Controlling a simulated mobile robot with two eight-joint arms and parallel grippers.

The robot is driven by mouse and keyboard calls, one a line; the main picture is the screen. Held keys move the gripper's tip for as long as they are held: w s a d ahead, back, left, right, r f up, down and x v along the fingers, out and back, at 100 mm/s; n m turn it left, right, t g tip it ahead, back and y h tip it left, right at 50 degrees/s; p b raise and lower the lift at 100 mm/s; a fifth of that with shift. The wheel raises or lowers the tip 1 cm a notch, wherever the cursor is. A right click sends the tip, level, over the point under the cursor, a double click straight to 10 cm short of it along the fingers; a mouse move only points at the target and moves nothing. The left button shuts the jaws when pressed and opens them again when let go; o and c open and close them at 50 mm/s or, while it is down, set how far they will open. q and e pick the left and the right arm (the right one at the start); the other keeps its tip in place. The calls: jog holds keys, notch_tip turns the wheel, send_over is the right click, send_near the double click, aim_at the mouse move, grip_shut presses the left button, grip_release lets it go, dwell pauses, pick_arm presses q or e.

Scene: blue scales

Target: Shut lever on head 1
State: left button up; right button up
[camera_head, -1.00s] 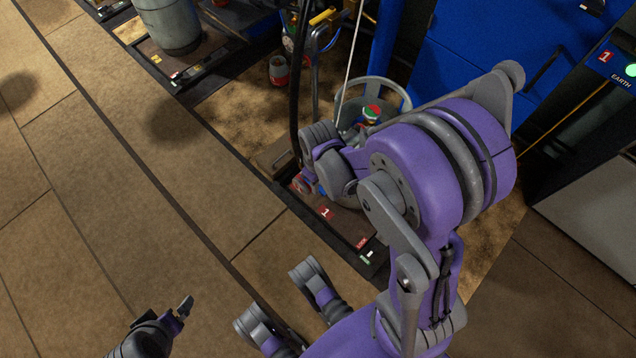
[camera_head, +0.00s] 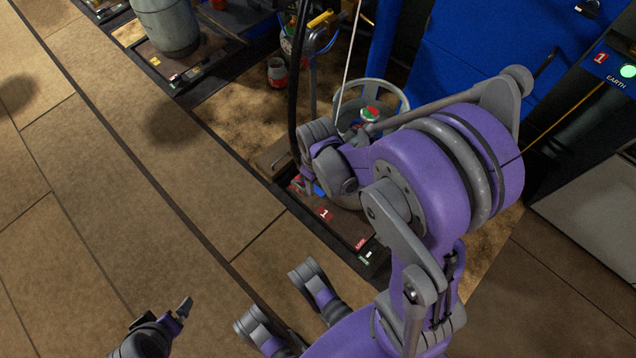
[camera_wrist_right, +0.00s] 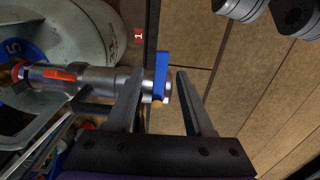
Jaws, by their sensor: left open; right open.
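The lever is a blue bar (camera_wrist_right: 161,72) at the end of a metallic filling head (camera_wrist_right: 95,78) with an orange-red mark, in the right wrist view. The filling head lies against the top of a grey gas cylinder (camera_wrist_right: 75,30). My right gripper (camera_wrist_right: 162,82) is open, with one finger on each side of the blue bar; contact is not clear. In the head view a small blue patch (camera_head: 319,190) shows below my right wrist; the gripper is mostly hidden by my purple arm. My left gripper (camera_head: 184,308) is open and empty at lower left, far from the scale.
The scale platform (camera_head: 345,232) with a red "1" label lies below my right arm. A black hose (camera_head: 296,90) hangs beside it. Another grey cylinder (camera_head: 166,25) stands on a scale at upper left. A blue cabinet (camera_head: 480,60) is behind. The floor at left is clear.

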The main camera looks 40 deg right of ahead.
pick_arm(q)
jog(key=r+p, duration=0.3)
jog(key=r, duration=0.1)
jog(key=shift+s, duration=0.2)
pick_arm(e)
notch_tip(320, 180, up, 9)
jog(key=shift+r, duration=0.15)
jog(key=s+a+r+t, duration=0.2)
jog(key=s+a+r, duration=0.1)
jog(key=a+r, duration=0.15)
notch_tip(320, 180, up, 20)
jog(key=m+t+p, duration=0.1)
jog(key=t+p, duration=0.2)
jog(key=p, duration=1.3)
send_over(318, 189)
jog(key=s+a, duration=0.4)
jog(key=a, duration=0.5)
pick_arm(q)
notch_tip(318, 189, up, 18)
jog(key=w+t, duration=0.1)
jog(key=w, duration=0.1)
pick_arm(e)
jog(key=shift+s+a, duration=0.2)
